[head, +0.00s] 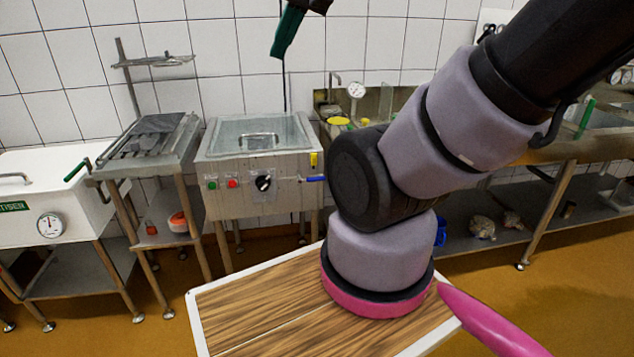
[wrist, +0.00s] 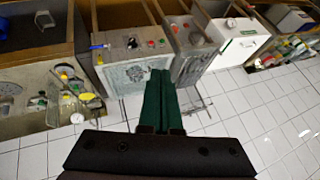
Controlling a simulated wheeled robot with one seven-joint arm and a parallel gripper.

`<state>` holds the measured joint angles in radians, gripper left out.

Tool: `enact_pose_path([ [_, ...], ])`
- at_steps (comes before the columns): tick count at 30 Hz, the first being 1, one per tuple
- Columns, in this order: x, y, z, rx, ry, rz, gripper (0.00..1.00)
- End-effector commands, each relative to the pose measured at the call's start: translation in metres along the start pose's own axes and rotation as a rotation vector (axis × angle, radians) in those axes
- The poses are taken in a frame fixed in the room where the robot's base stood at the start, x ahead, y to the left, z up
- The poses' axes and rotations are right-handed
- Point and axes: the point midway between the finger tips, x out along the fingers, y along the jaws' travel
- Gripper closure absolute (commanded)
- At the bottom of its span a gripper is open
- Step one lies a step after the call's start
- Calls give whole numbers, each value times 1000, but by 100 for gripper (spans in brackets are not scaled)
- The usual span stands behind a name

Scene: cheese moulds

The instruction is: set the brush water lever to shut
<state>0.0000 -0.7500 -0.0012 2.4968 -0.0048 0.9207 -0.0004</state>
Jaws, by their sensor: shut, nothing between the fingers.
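A steel basin machine (head: 215,185) stands against the tiled wall, its control panel on the front. A blue lever (head: 315,179) sticks out sideways at the panel's right end, below a yellow part (head: 313,158). The blue lever also shows in the wrist view (wrist: 98,47). I cannot read which lever is labelled brush water. My gripper (head: 278,55) has dark green fingers and hangs above and behind the basin, well apart from the lever. In the wrist view the fingers (wrist: 160,74) are together and empty.
The panel also has a green button (head: 212,184), a red button (head: 232,183) and a black knob (head: 263,182). A steel draining stand (head: 150,145) and a white vat (head: 50,200) are left. A long steel table (head: 548,215) is right. My arm hides part of the right side.

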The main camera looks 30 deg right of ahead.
Motion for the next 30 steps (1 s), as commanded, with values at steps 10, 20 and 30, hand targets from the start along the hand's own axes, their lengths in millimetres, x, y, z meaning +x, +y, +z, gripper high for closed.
enact_pose_path([
  [10,0,0,0,0,0,0,100],
  [20,16,4,-18,-21,-61,59,48],
  [30,100,33,-85,-132,-291,328,48],
])
